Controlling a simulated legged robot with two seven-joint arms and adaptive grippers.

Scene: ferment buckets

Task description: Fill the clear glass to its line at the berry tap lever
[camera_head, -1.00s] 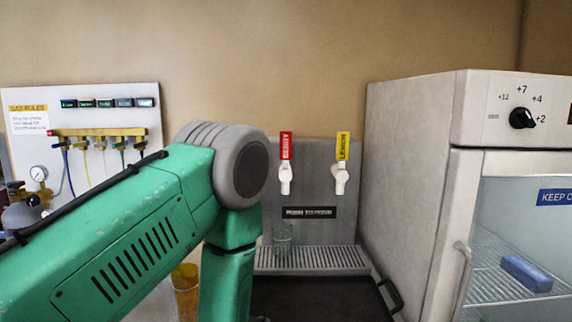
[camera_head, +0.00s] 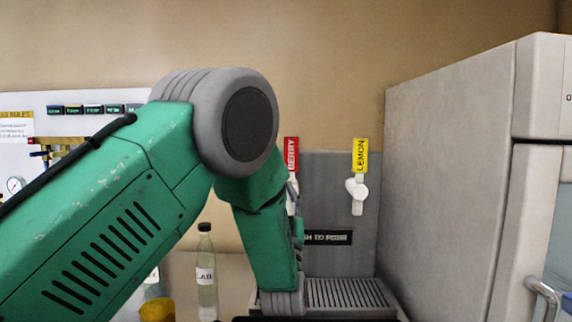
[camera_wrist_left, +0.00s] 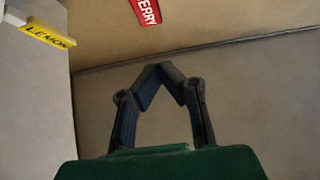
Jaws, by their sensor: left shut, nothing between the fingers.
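The red berry tap lever (camera_head: 291,152) stands on the grey tap panel (camera_head: 340,195), its lower part covered by my left arm. It also shows at the top of the left wrist view (camera_wrist_left: 146,10). My left gripper (camera_wrist_left: 160,68) is shut and empty, its fingertips meeting below the red lever in that picture. In the head view my forearm hides the fingers. The clear glass is not visible now; my arm covers the left part of the tap area. My right gripper is out of view.
The yellow lemon lever (camera_head: 360,155) is right of the berry one, above a slotted drip tray (camera_head: 350,293). A fridge (camera_head: 450,170) walls off the right.

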